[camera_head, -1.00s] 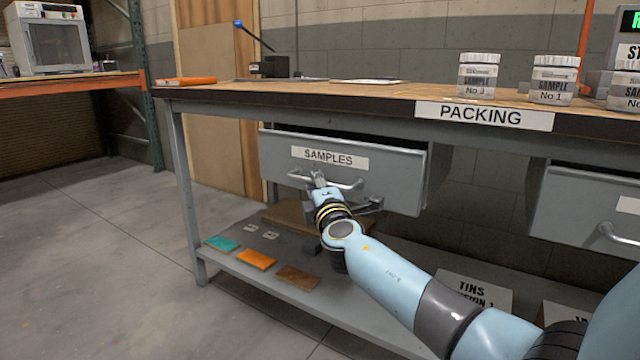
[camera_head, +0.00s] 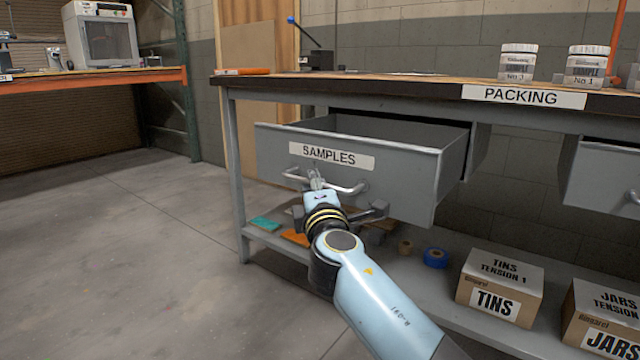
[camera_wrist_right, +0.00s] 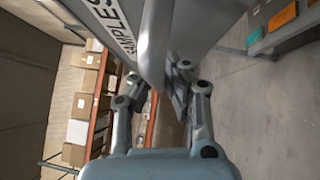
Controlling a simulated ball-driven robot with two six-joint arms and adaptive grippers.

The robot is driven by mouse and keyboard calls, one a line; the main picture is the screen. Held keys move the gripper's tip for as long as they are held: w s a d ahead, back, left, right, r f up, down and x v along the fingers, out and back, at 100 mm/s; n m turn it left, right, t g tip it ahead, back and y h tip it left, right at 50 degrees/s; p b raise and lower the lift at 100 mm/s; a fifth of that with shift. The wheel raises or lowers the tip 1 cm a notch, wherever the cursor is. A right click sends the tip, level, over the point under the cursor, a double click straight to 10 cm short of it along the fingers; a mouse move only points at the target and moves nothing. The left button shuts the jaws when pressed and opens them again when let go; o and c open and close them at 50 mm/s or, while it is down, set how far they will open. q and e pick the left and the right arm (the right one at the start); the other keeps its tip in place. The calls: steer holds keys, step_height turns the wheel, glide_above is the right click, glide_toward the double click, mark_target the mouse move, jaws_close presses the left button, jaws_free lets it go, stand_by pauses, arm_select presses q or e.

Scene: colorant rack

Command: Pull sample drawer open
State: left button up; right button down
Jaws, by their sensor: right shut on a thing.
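The grey sample drawer (camera_head: 400,175), labelled SAMPLES, stands pulled out from under the packing bench, and its open top shows. Its bar handle (camera_head: 345,189) runs across the front below the label. My right gripper (camera_head: 316,180) is at the handle, shut on it near its middle. In the right wrist view the handle (camera_wrist_right: 153,45) passes between the fingers of my right gripper (camera_wrist_right: 160,85), and the drawer front (camera_wrist_right: 200,18) is close by. The drawer's inside is mostly hidden by its front panel. My left gripper is not in view.
The bench top (camera_head: 400,86) holds sample jars (camera_head: 517,62) at the right. A second drawer (camera_head: 604,178) is at the right edge. The lower shelf (camera_head: 425,285) carries a TINS box (camera_head: 500,284), a JARS box (camera_head: 606,320) and a blue tape roll (camera_head: 435,258). Floor at left is clear.

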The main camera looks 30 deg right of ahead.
steer(key=shift+r, duration=0.2)
steer(key=c, duration=1.4)
jaws_free()
steer(key=shift+f, duration=0.1)
steer(key=shift+s+a, duration=0.1)
steer(key=shift+s+a+f, duration=0.1)
steer(key=shift+s+f, duration=0.05)
steer(key=shift+s, duration=0.1)
steer(key=v, duration=0.6)
steer(key=shift+s+a, duration=0.15)
steer(key=shift+s, duration=0.25)
